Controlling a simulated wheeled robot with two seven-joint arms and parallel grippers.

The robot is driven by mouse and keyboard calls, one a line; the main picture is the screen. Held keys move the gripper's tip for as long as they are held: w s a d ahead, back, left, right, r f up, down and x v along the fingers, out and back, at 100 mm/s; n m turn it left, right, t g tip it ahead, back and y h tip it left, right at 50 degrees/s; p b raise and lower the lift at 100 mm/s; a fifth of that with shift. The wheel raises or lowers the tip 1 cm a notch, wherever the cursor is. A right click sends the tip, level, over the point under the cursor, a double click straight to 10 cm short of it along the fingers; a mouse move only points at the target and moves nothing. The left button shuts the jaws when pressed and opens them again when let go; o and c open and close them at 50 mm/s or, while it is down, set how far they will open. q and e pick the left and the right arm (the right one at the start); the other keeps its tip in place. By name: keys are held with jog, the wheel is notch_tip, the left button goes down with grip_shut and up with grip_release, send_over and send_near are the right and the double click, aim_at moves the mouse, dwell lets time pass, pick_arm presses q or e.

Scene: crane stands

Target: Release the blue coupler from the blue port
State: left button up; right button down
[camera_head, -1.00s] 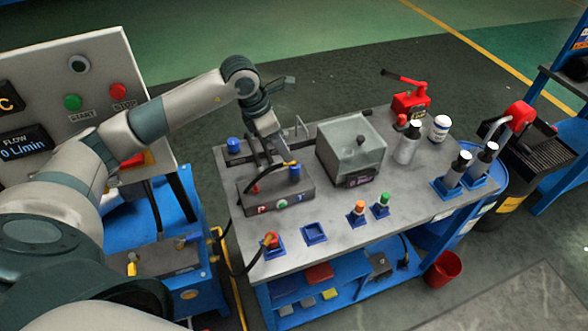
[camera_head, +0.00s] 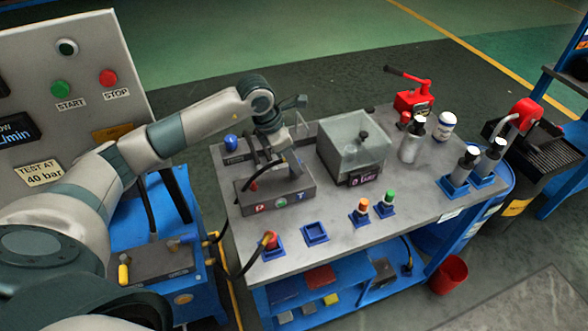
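The grey port block (camera_head: 277,191) stands on the left part of the grey bench top. Its front has a red mark, a round green mark and a blue mark. My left gripper (camera_head: 290,162) points down over the block's right end, where the blue coupler was visible earlier. The gripper now covers the coupler and blue port, so I cannot tell whether its fingers are open or shut on the coupler. A black hose (camera_head: 264,168) arcs over the block to its left end. My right gripper is not in view.
A clear-topped box (camera_head: 353,146) stands just right of the block. A blue-capped item (camera_head: 231,143) is behind left. A red coupler (camera_head: 270,240), an empty blue holder (camera_head: 315,232), and orange and green-topped bottles stand in front. A control panel (camera_head: 60,100) is left.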

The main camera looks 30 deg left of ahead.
pick_arm(q)
jog(key=c, duration=0.9)
jog(key=shift+c, duration=0.4)
jog(key=shift+r, duration=0.25)
jog(key=shift+r+p, duration=1)
jog(key=shift+r, duration=1.3)
